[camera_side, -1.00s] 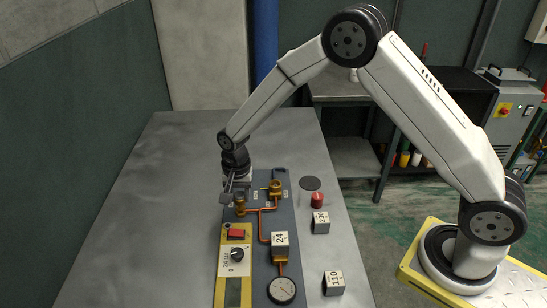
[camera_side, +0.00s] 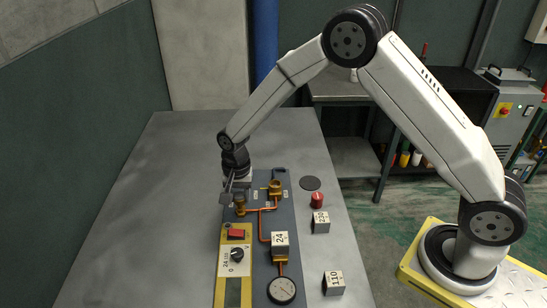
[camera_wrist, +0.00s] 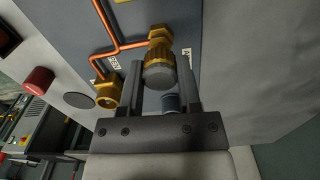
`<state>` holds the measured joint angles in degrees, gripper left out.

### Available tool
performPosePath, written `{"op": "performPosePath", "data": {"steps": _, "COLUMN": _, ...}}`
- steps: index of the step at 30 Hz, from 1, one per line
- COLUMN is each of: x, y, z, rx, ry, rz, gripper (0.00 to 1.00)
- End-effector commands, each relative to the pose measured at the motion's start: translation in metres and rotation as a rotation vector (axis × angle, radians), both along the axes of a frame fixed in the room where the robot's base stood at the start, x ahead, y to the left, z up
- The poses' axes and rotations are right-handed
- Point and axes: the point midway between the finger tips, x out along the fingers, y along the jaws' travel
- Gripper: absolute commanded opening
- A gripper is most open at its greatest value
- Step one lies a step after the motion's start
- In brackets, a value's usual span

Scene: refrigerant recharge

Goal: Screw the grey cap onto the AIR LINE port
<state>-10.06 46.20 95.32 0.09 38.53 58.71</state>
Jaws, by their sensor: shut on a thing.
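The grey cap (camera_wrist: 160,77) shows in the wrist view between my gripper's fingers, at the end of a brass fitting (camera_wrist: 159,45). It appears in line with the fitting; I cannot tell how far it is threaded on. My gripper (camera_wrist: 160,82) is shut on the cap. In the side view my gripper (camera_side: 233,193) is at the far left port (camera_side: 240,206) of the board, and its fingers hide the cap. A second brass port (camera_side: 275,187) is to the right, open-ended in the wrist view (camera_wrist: 108,95).
A red cap (camera_side: 317,201) and a dark disc (camera_side: 310,183) are right of the board. Numbered blocks (camera_side: 320,222) (camera_side: 333,283) stand on the table, another (camera_side: 280,243) on the board. A gauge (camera_side: 282,290) and yellow switch panel (camera_side: 226,264) are nearer. The left table is clear.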

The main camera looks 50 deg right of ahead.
Motion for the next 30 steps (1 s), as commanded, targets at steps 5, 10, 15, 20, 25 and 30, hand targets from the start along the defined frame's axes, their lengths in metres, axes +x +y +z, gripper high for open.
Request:
{"op": "performPosePath", "data": {"steps": 5, "x": 0.0, "y": 0.0, "z": -0.003, "rx": 0.0, "ry": 0.0, "rz": 0.0, "gripper": 0.0}}
{"op": "performPosePath", "data": {"steps": 10, "x": 0.0, "y": 0.0, "z": -0.005, "rx": 0.0, "ry": 0.0, "rz": 0.0, "gripper": 0.0}}
{"op": "performPosePath", "data": {"steps": 15, "x": 0.0, "y": 0.0, "z": -0.008, "rx": 0.001, "ry": -0.001, "rz": 0.0, "gripper": 0.0}}
{"op": "performPosePath", "data": {"steps": 20, "x": 0.0, "y": 0.0, "z": -0.01, "rx": 0.001, "ry": -0.001, "rz": 0.0, "gripper": 0.0}}
{"op": "performPosePath", "data": {"steps": 25, "x": 0.0, "y": 0.0, "z": -0.013, "rx": 0.0, "ry": 0.0, "rz": 0.0, "gripper": 0.0}}
{"op": "performPosePath", "data": {"steps": 30, "x": 0.0, "y": 0.0, "z": -0.016, "rx": 0.0, "ry": 0.0, "rz": 0.0, "gripper": 0.0}}
